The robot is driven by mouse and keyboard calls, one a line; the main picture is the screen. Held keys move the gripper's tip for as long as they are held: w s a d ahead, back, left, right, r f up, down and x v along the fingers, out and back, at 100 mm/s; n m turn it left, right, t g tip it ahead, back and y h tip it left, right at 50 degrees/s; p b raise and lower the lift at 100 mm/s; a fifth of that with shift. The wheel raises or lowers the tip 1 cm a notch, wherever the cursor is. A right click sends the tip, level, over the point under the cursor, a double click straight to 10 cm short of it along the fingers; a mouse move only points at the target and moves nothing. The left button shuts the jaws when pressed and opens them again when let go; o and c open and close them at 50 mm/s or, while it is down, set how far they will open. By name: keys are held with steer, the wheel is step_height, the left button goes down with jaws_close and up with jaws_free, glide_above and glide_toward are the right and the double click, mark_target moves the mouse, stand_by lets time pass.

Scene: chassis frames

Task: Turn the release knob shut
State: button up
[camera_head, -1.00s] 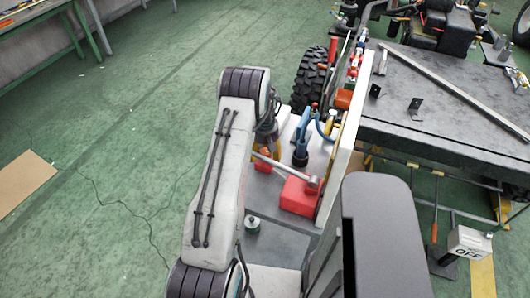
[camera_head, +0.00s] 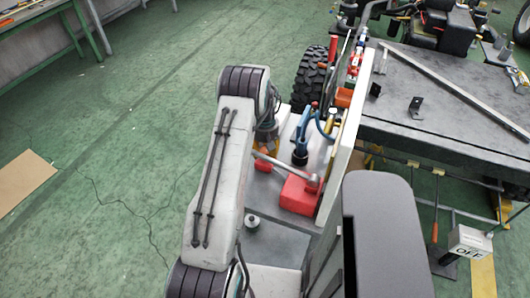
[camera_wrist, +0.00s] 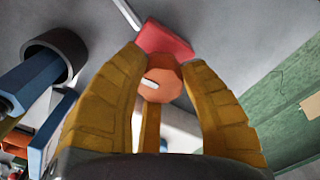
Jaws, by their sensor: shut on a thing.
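The release knob (camera_wrist: 165,82) is an orange, many-sided knob with a white mark on its face; the mark lies roughly level, to the left of the face's middle. In the wrist view my gripper (camera_wrist: 160,75) has its yellow fingers on either side of the knob, shut on it. A red part (camera_wrist: 165,40) shows just behind the knob. In the head view my arm hides most of my gripper (camera_head: 262,150), which points down beside the blue pump. I cannot make out the knob surely there.
Green floor at left is open.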

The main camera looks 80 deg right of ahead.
mark_target(265, 150)
steer(key=shift+m, duration=0.5)
steer(key=shift+f, duration=0.1)
steer(key=o, duration=1.2)
step_height(265, 150, up, 12)
steer(key=shift+r, duration=0.1)
stand_by(0.4)
